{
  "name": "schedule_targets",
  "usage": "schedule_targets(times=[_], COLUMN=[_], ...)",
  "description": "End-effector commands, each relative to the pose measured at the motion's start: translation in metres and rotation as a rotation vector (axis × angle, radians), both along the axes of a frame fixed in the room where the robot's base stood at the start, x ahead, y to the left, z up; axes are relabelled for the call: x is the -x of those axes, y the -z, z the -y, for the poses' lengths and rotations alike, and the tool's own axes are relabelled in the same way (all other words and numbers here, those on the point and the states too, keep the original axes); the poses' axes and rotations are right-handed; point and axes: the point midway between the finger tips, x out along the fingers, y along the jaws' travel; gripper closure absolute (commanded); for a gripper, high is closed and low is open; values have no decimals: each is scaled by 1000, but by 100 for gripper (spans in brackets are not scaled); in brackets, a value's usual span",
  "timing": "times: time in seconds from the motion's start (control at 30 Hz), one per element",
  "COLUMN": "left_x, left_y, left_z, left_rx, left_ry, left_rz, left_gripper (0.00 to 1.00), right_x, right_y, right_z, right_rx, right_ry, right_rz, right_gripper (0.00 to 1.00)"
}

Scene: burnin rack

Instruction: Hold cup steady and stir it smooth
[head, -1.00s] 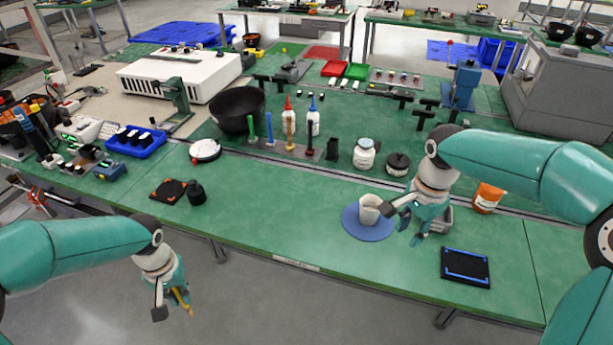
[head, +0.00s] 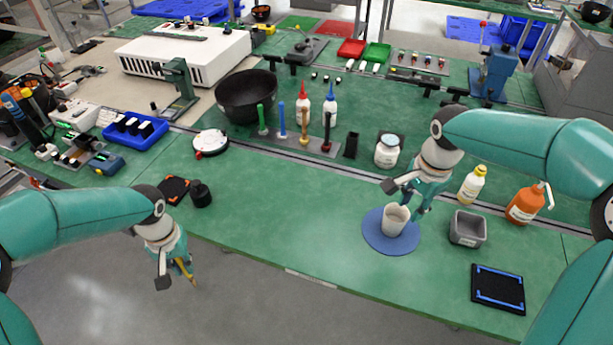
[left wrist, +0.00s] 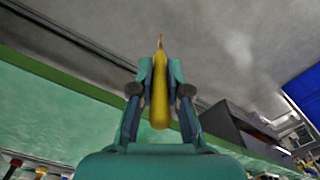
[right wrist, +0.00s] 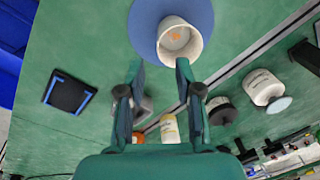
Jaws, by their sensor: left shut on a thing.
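The white cup (head: 395,219) stands upright on a round blue mat (head: 377,238). The right wrist view shows the cup (right wrist: 178,42) from above, with pale contents and orange patches inside. My right gripper (head: 408,199) is open just behind and beside the cup. In the right wrist view its fingertips (right wrist: 159,68) are apart, near the cup's rim, with nothing between them. My left gripper (head: 177,279) is in front of the bench's front edge, over the floor. It is shut on a slim yellow tool (left wrist: 160,92), whose thin tip points away from the gripper.
A grey bin (head: 467,229), an orange bottle (head: 524,205) and a yellow-capped bottle (head: 472,184) stand right of the cup. A black pad (head: 498,287) lies near the front edge. Upright coloured tools stand in a rack (head: 322,150) behind.

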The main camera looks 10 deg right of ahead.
Motion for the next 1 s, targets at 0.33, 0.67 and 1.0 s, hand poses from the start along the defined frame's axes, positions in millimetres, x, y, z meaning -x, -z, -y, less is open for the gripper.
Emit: schedule_targets(times=[0.33,0.67,1.0], left_x=[-1,-2,-2], left_y=[-4,-6,-5], left_z=[2,3,3], left_rx=[0,0,0], left_ry=[5,6,6], left_rz=[0,0,0], left_gripper=[100,100,100], right_x=[-2,-5,-5], right_y=[63,89,90], right_z=[0,1,1], right_rx=[-2,-1,-2], right_ry=[6,6,7], right_rz=[-5,-1,0], right_gripper=[66,66,77])
